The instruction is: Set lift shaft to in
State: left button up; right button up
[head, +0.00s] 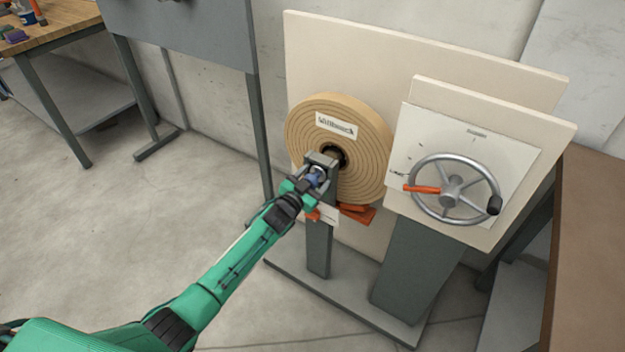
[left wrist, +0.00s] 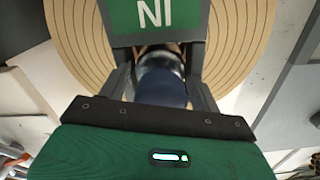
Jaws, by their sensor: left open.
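The spiral winder has a tan spiral disc (head: 372,130) with a white label and a dark round hub (head: 333,155). My left gripper (head: 321,163) is in front of the hub, with its jaws open. A dark blue and black rounded knob (left wrist: 161,82) lies between the jaws (left wrist: 160,70) in the left wrist view; I cannot tell whether they touch it. A green plate (left wrist: 155,18) with white letters reading "NI" in that view is just beyond the knob. The gripper hides most of the knob and shaft in the head view. My right gripper is not in view.
An orange piece (head: 357,213) sits below the disc. A workbench (head: 55,30) stands at the far left, and a brown table (head: 592,240) at the right.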

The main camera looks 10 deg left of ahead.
pick_arm(q)
jog(key=shift+s+a, duration=0.2)
jog(key=shift+s, duration=0.35)
jog(key=p+v, duration=0.1)
jog(key=v, duration=1.1)
jog(key=shift+s, duration=0.3)
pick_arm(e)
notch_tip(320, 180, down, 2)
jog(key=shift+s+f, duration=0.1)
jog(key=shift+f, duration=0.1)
pick_arm(q)
jog(key=shift+a, duration=0.1)
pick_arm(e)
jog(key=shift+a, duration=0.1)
